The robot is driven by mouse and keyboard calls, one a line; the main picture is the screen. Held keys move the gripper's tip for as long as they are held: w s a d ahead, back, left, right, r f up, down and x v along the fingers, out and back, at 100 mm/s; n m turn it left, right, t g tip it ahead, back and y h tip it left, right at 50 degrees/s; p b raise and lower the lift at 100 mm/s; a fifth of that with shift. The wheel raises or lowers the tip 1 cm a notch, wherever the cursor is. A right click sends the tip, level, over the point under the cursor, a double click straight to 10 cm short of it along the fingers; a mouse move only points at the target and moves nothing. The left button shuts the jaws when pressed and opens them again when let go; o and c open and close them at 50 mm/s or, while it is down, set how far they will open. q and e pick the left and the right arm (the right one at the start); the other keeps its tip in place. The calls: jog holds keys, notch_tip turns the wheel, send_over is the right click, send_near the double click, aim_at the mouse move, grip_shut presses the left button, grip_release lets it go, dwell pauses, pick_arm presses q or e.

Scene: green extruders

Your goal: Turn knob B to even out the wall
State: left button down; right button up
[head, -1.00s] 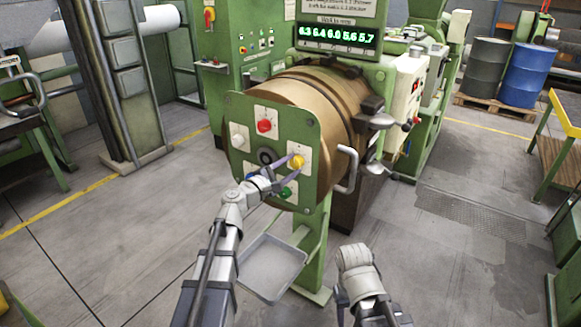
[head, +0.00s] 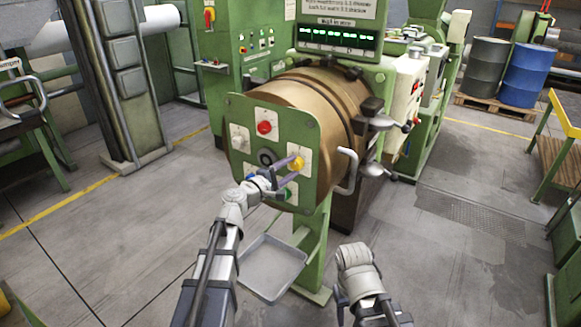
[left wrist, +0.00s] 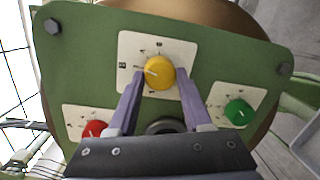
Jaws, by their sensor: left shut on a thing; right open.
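My left gripper (head: 285,171) is shut on this knob. In the left wrist view the yellow knob (left wrist: 159,71) lies between the two purple fingertips, with its white pointer line toward the left of the picture; the small plate letter looks like B. The wall display (head: 338,37) shows only green dashes, no figures. My right gripper (head: 342,296) is low in front of the machine, apart from everything; its fingers are barely visible.
Other knobs on the panel are red (head: 264,127), white (head: 239,139) and green (head: 287,192). A bent metal handle (head: 348,170) sticks out at the panel's right. A grey tray (head: 272,268) lies on the floor below.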

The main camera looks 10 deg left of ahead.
pick_arm(q)
jog(key=shift+s+m+y+p, duration=0.1)
jog(key=shift+m+y+p, duration=0.25)
jog(key=shift+m, duration=1.55)
jog(key=shift+c, duration=1.6)
grip_release()
jog(key=v, duration=0.7)
jog(key=shift+s+a+p, duration=0.15)
jog(key=shift+s+p, duration=0.15)
jog(key=shift+s, duration=0.05)
jog(key=shift+r, duration=0.1)
